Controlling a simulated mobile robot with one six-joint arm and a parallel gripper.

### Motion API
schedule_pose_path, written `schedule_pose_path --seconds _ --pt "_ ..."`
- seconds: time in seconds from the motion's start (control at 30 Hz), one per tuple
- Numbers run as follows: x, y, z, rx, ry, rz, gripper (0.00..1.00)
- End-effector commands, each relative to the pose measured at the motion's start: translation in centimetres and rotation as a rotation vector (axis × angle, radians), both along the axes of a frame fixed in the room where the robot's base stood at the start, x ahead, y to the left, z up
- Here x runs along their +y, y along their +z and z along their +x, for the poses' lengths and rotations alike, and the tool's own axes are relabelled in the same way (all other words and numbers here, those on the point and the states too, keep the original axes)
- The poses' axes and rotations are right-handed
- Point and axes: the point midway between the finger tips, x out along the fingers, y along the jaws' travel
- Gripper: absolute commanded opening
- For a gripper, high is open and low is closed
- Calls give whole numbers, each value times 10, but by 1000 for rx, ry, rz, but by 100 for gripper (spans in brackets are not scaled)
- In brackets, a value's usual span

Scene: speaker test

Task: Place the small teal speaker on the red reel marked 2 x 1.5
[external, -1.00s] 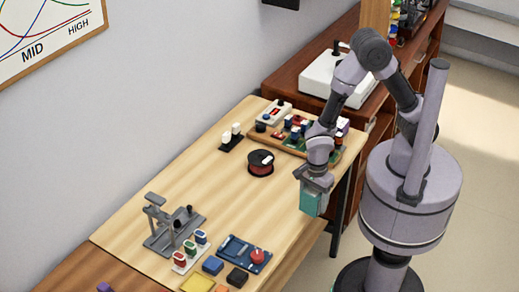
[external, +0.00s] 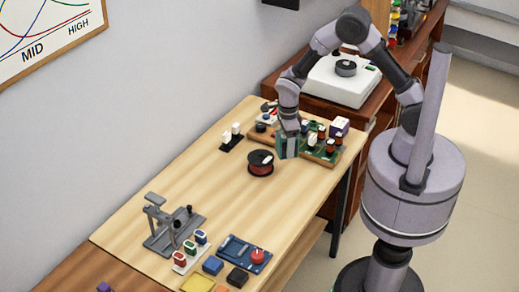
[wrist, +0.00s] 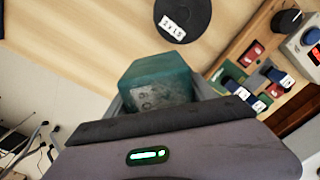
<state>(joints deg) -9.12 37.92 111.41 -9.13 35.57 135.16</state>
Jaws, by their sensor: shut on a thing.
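The small teal speaker (external: 290,147) is a box held in my gripper (external: 290,131). My gripper is shut on it and holds it just right of the red reel, by the front edge of the component board. In the wrist view the speaker (wrist: 158,85) sits between the fingers (wrist: 160,105), its near face grey and worn. The red reel (external: 260,163) lies flat on the wooden table with dark rims. In the wrist view the reel (wrist: 183,14) shows a dark disc with a white label that reads like 2 x 1.5. The speaker and reel are apart.
The component board (external: 325,155) with several small parts lies behind and right of the speaker. A black stand with white pieces (external: 231,138) is left of the reel. A grey fixture (external: 174,228) stands nearer the front. The table between fixture and reel is clear.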

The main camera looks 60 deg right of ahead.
Motion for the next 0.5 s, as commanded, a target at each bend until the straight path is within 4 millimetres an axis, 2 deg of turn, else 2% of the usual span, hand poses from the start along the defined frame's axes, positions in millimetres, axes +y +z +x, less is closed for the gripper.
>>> schedule_pose_path --seconds 0.1,0.23,0.3,0.4,0.5 --pt "6 -6 41 -2 0 1 0" --pt "12 -9 77 -1 1 0 0" --pt "14 -10 90 -1 2 1 0" --pt "16 -12 98 -1 2 1 0" --pt "16 -27 98 3 2 0 0"
